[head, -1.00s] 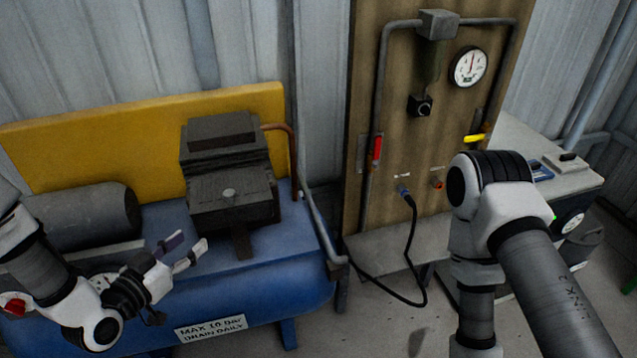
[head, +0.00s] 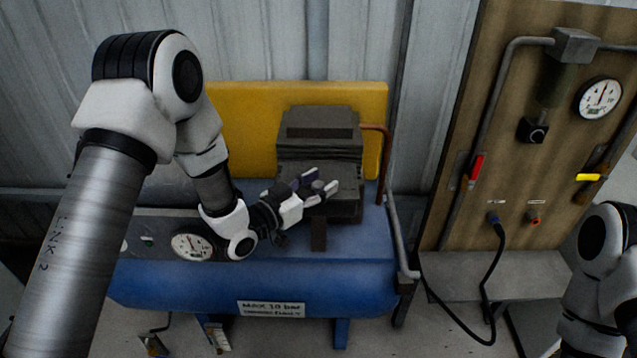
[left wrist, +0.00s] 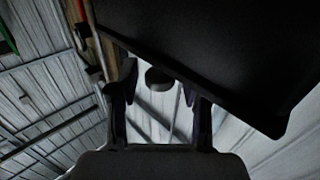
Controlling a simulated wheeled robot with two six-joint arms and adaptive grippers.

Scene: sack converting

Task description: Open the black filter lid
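The black filter lid is the dark front of the blocky filter housing (head: 320,150) on the blue compressor. It carries a small round knob (head: 318,186). My left gripper (head: 316,189) is in front of it with its two fingers apart, one on each side of the knob in the picture. In the left wrist view, the dark lid panel (left wrist: 220,50) fills the upper right and the round knob (left wrist: 159,78) shows between the open fingertips (left wrist: 158,92). The knob looks narrower than the gap, and I see no finger touching it. My right gripper is out of view.
The blue tank (head: 270,275) lies below and the yellow panel (head: 245,130) stands behind. A copper pipe (head: 384,160) runs close to the housing's right side. A wooden board (head: 520,120) with a gauge (head: 599,99) and red handle (head: 477,167) stands at right.

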